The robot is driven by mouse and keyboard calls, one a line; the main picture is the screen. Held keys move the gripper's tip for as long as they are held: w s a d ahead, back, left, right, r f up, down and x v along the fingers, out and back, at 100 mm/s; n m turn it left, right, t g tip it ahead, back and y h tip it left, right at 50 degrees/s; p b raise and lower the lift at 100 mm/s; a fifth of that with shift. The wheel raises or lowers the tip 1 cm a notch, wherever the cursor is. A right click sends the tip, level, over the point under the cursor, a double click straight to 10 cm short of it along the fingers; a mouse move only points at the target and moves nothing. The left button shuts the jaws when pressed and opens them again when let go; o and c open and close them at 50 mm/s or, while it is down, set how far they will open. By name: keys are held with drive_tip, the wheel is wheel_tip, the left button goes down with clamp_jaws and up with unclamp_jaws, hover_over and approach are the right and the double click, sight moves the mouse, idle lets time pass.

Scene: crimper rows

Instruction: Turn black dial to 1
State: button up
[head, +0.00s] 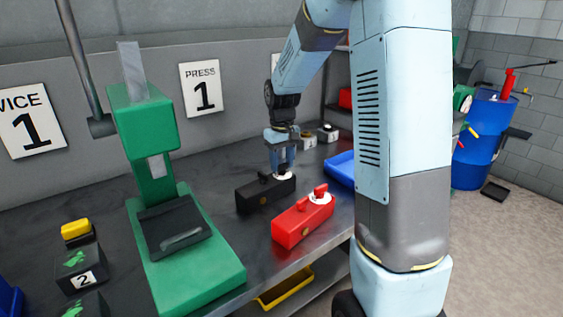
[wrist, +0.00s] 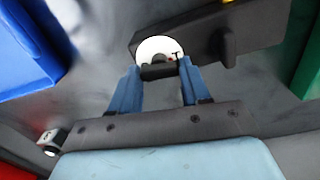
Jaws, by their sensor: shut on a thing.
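A black box (head: 260,197) lies on the dark workbench, with a round white dial plate (head: 284,176) on its right end. In the wrist view the white plate (wrist: 157,46) shows at the top centre, with a black knob (wrist: 157,71) in front of it and small marks near its right side. The marks are too small to read. My gripper (head: 283,168) points down over this dial, its blue fingers (wrist: 158,76) on either side of the black knob and shut on it. The fingers partly hide the dial in the head view.
A red box (head: 293,226) with its own white dial stands close in front. A green press (head: 165,220) is to the left, a blue tray (head: 341,167) to the right. Small round items (head: 327,134) sit behind, near the wall.

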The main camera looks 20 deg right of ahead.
sight(282, 164)
idle(0.3)
drive_tip(key=o, duration=1.1)
drive_tip(key=shift+c, duration=0.2)
drive_tip(key=shift+r, duration=0.1)
wheel_tip(282, 164, up, 14)
drive_tip(key=shift+f, duration=0.25)
drive_tip(key=s+r+m+t, duration=0.2)
drive_tip(key=s+t, duration=0.3)
drive_tip(key=s, duration=2.3)
drive_tip(key=shift+a+r+m+t, duration=0.15)
drive_tip(key=shift+r+m+t, duration=0.15)
drive_tip(key=shift+r, duration=0.05)
